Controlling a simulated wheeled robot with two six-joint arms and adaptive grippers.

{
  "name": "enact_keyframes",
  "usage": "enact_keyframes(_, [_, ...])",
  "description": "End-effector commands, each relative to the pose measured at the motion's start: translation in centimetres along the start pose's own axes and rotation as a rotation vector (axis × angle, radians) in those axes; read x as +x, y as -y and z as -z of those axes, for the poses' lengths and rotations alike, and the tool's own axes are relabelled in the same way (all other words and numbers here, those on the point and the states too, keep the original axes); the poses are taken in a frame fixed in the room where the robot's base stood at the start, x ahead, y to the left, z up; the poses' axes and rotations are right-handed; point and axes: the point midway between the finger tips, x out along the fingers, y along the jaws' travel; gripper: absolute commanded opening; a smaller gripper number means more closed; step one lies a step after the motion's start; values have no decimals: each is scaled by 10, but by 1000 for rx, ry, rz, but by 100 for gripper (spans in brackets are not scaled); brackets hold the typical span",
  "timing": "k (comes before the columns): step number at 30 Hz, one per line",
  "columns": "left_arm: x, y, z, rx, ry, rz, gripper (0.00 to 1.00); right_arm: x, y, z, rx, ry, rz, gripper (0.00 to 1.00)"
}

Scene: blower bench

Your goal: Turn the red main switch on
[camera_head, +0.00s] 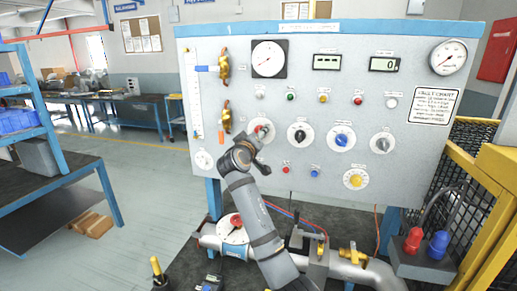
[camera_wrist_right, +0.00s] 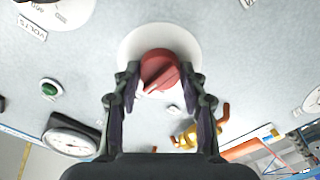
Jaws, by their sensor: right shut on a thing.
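The red main switch (camera_head: 262,129) is a rotary knob on a white round plate, in the left half of the upright panel (camera_head: 330,100). My right gripper (camera_head: 258,141) reaches up to it from below and partly covers it in the head view. In the right wrist view the red knob (camera_wrist_right: 158,68) sits between the two fingers of my right gripper (camera_wrist_right: 160,80), which is shut on it. A pale pointer mark on the knob points to the lower left there. My left gripper is in neither view.
A black knob (camera_head: 300,133), a blue knob (camera_head: 342,136) and a grey knob (camera_head: 382,143) stand in the same row to the right. A brass valve with an orange handle (camera_head: 225,117) is close on the left. Pipes (camera_head: 345,270) lie below the panel.

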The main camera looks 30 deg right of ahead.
Motion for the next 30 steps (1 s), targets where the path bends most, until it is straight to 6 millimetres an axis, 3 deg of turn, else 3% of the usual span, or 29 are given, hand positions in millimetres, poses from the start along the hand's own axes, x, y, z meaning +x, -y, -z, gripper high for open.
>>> enact_keyframes(1, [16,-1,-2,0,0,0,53,0,8,-8,42,4,4,11])
enact_keyframes(12, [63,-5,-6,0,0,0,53,0,6,-7,382,6,3,11])
enact_keyframes(21, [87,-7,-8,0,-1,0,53,0,6,-5,589,9,4,11])
enact_keyframes(30, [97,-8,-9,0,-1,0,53,0,4,-4,695,9,3,11])
